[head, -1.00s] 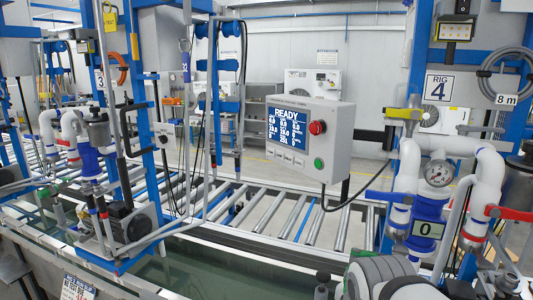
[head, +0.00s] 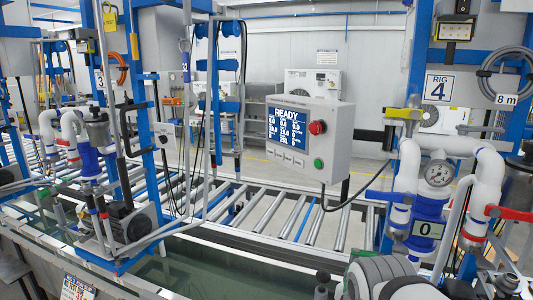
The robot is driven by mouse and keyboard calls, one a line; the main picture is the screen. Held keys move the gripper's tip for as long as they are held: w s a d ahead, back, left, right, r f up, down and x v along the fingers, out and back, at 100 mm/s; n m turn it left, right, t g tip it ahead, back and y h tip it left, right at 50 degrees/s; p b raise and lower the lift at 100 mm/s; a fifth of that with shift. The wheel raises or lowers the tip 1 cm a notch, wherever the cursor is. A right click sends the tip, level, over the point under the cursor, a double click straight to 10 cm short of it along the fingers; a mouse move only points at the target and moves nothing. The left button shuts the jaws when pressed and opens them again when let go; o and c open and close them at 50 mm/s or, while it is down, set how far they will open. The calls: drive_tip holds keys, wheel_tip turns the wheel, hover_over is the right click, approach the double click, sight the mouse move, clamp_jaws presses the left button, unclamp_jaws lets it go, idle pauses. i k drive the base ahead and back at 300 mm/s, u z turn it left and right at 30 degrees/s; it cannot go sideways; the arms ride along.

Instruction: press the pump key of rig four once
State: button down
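A grey control box (head: 310,138) hangs in the middle of the head view, left of the post with the "RIG 4" sign (head: 438,88). Its blue screen (head: 289,128) reads READY above rows of small numbers. A row of pale keys (head: 286,158) sits under the screen; their labels are too small to read. A red mushroom button (head: 317,127) and a green button (head: 318,163) are on the box's right side. A grey, rounded part at the bottom right looks like my arm. My gripper's fingertips do not show.
White pipes with a round gauge (head: 438,173) and a red-handled valve (head: 507,212) stand at the right. A roller conveyor (head: 265,215) runs behind a water tank (head: 190,265). Another rig's pump (head: 130,222) stands at the left. A black cable hangs from the box.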

sight(271, 151)
drive_tip(key=k, duration=1.2)
drive_tip(key=u, duration=0.55)
drive_tip(key=i, duration=2.1)
drive_tip(key=z, duration=0.6)
